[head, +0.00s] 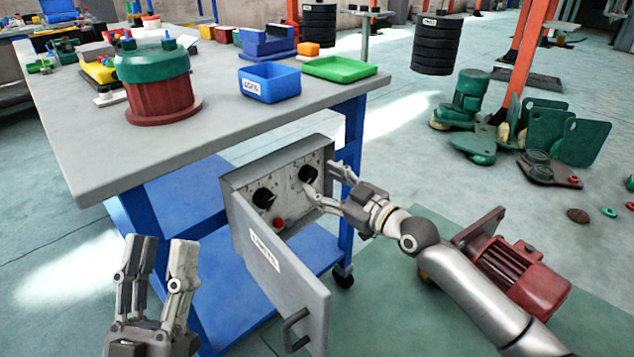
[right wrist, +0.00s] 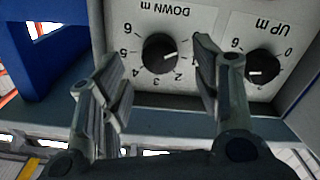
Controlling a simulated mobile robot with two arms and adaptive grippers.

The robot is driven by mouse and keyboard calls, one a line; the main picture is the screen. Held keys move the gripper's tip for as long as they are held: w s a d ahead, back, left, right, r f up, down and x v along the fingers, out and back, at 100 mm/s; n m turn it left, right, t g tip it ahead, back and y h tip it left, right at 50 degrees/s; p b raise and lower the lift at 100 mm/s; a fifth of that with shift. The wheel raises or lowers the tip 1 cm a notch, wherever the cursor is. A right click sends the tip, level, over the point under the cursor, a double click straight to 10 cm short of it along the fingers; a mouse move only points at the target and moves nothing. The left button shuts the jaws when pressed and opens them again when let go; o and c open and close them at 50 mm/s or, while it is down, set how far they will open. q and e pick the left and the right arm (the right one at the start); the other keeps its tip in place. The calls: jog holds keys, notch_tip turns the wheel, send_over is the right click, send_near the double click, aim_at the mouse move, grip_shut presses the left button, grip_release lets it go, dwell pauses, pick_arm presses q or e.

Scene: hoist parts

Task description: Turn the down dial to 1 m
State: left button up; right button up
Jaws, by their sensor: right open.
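The down dial is a black knob (right wrist: 160,53) on the panel of the open grey control box (head: 240,180); it is the right knob (head: 308,174) in the head view. The wrist view shows it upside down, its white mark towards the right finger, which hides the numbers there. My right gripper (head: 322,178) is open in front of this dial; in the wrist view its fingers (right wrist: 163,85) are apart with the knob between and beyond them. Contact cannot be told. The up dial (right wrist: 263,66) is beside it, the left knob in the head view (head: 263,198). My left gripper (head: 158,262) is open and empty.
The box's open door (head: 275,270) hangs towards me. A red button (head: 279,224) is below the dials. The blue table leg (right wrist: 52,60) stands close to the box. A grey table (head: 110,150) with bins is above. A red motor (head: 515,280) lies on the right.

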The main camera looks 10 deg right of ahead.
aim_at(309, 174)
pick_arm(q)
jog(key=shift+s+a+r+t+h, duration=0.1)
jog(key=shift+s+r+t+h, duration=0.3)
jog(key=shift+s+r+t, duration=0.5)
pick_arm(e)
jog(key=shift+x, duration=1.45)
pick_arm(q)
jog(key=shift+s, duration=0.1)
pick_arm(e)
jog(key=c, duration=1)
jog(key=shift+c, duration=0.2)
jog(key=shift+m, duration=0.4)
jog(key=m+p, duration=0.1)
jog(key=m, duration=0.3)
pick_arm(q)
jog(key=w+f+g+y+p, duration=0.1)
jog(key=w+f+g+y, duration=0.1)
jog(key=w+f+g, duration=0.3)
jog(key=shift+w+f+g, duration=0.25)
jog(key=shift+f+g, duration=0.35)
jog(key=shift+f, duration=1)
pick_arm(e)
jog(key=shift+m, duration=1.6)
